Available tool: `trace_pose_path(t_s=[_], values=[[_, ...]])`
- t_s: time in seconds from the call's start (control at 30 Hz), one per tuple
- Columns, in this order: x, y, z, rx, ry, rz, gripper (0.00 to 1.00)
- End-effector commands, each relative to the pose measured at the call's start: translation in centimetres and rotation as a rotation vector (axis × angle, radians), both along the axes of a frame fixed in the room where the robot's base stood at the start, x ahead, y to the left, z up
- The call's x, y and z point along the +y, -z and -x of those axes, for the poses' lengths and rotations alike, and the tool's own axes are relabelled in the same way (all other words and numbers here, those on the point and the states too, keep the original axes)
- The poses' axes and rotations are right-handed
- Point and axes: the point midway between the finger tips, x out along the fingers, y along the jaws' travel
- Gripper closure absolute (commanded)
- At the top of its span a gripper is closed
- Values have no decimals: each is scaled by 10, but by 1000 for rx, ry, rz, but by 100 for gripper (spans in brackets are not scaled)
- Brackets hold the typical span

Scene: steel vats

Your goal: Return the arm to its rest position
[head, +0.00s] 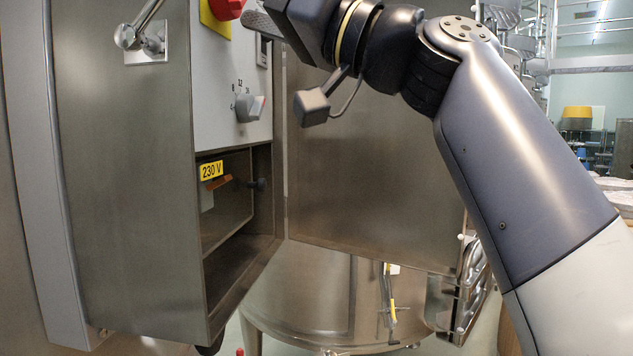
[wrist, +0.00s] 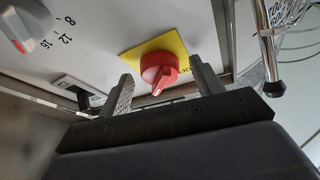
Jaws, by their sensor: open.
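My gripper (wrist: 165,95) is open in the wrist view, its two fingers apart. The red rotary knob (wrist: 158,70) on its yellow plate (wrist: 133,52) appears between the fingertips. I cannot tell whether the fingers touch it. In the head view my arm (head: 510,150) reaches from the right up to the top middle. Its wrist is in front of the steel cabinet, and the gripper end is partly hidden at the top edge. The red knob (head: 226,8) shows there just left of the gripper.
The cabinet's grey panel (head: 222,110) carries a selector knob (head: 250,108). Below is an open recess with a 230 V label (head: 211,170). An open steel door (head: 370,185) stands behind my wrist. A metal handle (head: 140,35) juts out at the upper left. A steel vat (head: 310,295) stands below.

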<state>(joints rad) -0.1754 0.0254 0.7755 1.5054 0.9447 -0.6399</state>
Motion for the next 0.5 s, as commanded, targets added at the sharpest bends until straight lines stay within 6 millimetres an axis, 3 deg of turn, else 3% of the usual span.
trace_pose_path(t_s=[0.5], values=[[-53, 25, 16, -37, 5, 5, 38]])
